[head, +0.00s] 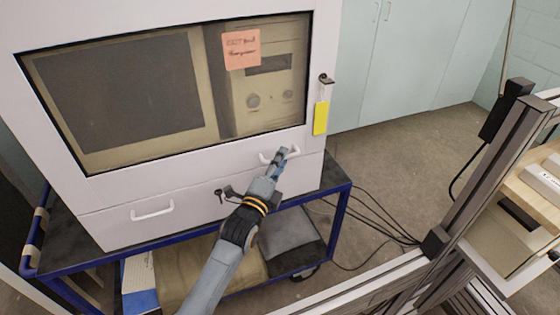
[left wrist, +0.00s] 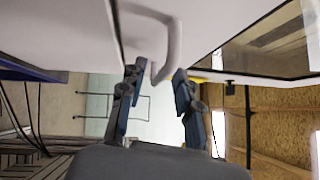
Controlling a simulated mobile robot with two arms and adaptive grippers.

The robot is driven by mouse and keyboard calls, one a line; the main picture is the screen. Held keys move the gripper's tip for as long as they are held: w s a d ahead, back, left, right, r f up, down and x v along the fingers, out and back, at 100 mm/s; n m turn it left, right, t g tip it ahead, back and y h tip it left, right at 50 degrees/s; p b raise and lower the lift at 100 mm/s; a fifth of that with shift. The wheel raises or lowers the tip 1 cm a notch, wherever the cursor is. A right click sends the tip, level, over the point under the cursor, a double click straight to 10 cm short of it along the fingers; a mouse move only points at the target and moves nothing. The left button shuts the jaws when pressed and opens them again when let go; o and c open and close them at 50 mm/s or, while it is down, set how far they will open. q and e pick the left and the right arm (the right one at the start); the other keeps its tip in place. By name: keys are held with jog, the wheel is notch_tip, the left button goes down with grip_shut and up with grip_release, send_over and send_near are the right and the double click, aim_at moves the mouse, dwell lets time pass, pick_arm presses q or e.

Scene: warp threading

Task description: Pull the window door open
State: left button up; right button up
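The window door (head: 190,170) is the white upper panel of a cabinet, with a large dark-framed window (head: 120,95). It looks closed against the panel below. Its white loop handle (head: 294,151) is on the lower right of the frame and is partly covered by my left gripper (head: 281,157). In the left wrist view the handle (left wrist: 172,52) reaches down between the two fingertips of my left gripper (left wrist: 157,78). The fingers are apart, one on either side of the handle; I cannot tell whether either touches it. My right gripper is not in view.
A second white handle (head: 152,209) is on the lower panel. A yellow tag (head: 321,118) hangs from a lock at the right edge. The cabinet stands on a blue-framed cart (head: 338,205). Cables (head: 375,222) lie on the floor to the right, where there is free floor.

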pick_arm(q)
grip_shut()
